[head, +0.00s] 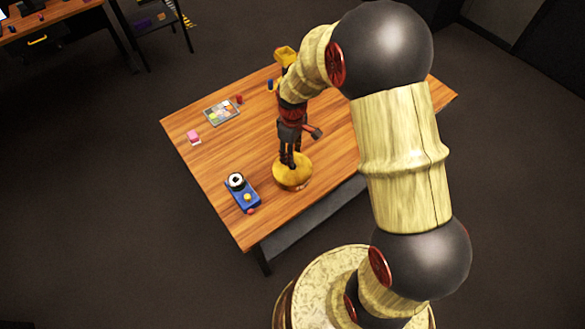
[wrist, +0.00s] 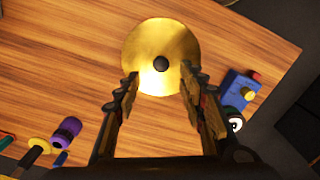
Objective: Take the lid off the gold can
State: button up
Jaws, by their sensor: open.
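The gold can (head: 294,178) stands on the wooden table near its front edge, below my gripper. In the wrist view its round gold lid (wrist: 150,35) is seen from above, with a small dark knob (wrist: 161,63) at its middle. My gripper (wrist: 160,72) is open and points down at the lid. The knob appears between the two fingertips, with a gap on each side. In the head view my gripper (head: 289,163) is just over the can; whether the fingers touch the lid cannot be told. The can's side is mostly hidden.
A blue trackball panel (head: 243,194) lies left of the can and also shows in the wrist view (wrist: 240,90). A pink block (head: 194,138), a tiled board (head: 221,111) and a red piece (head: 239,98) lie farther back. A purple cylinder (wrist: 66,131) shows in the wrist view.

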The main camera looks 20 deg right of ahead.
notch_tip(320, 180, down, 6)
jog(key=shift+r+b, duration=0.1)
jog(key=shift+b, duration=0.55)
jog(key=shift+s, duration=0.1)
jog(key=shift+c, duration=1.3)
jog(key=c, duration=0.7)
grip_shut()
